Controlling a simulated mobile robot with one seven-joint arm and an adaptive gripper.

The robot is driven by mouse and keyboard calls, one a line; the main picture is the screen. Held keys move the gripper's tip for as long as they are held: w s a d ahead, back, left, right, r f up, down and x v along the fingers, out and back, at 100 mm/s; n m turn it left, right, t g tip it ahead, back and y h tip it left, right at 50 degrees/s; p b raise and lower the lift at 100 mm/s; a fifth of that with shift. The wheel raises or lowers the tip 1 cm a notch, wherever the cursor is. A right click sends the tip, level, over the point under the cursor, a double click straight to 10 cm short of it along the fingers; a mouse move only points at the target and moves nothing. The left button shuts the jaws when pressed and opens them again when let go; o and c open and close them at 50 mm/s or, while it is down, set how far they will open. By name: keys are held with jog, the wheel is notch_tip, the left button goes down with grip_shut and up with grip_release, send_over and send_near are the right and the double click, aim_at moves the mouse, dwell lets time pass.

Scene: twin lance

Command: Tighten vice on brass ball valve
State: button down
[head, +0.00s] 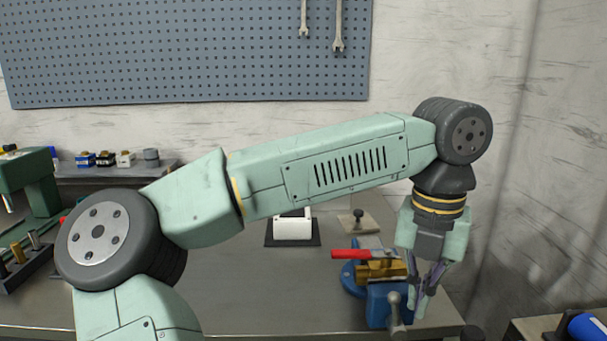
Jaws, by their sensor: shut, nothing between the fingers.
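The blue vice (377,308) stands near the front right of the grey workbench. The brass ball valve (384,269) sits at the top of the vice, with its red lever (352,254) pointing left. I cannot tell how closely the jaws touch the valve. The vice's grey handle (394,304) hangs at the front of the vice. My gripper (423,298) points down just right of the vice and its handle. Its fingers are shut and empty. Whether they touch the vice cannot be told from this view.
Behind the vice are a white block on a dark base (293,229) and a board with a dark knob (358,221). A green machine (35,185) and a dark rack of rods (22,262) stand left. The bench (270,290) is clear in the middle. A blue item (583,327) lies far right.

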jog(key=shift+a, duration=0.1)
jog(key=shift+a+f, duration=0.15)
jog(key=shift+a, duration=0.2)
jog(key=shift+a, duration=0.1)
jog(key=shift+a+f, duration=0.1)
jog(key=shift+a, duration=0.3)
jog(key=shift+a, duration=0.1)
dwell(0.4)
jog(key=shift+a+f, duration=0.1)
jog(key=shift+a, duration=0.1)
jog(key=shift+d, duration=0.1)
dwell(0.3)
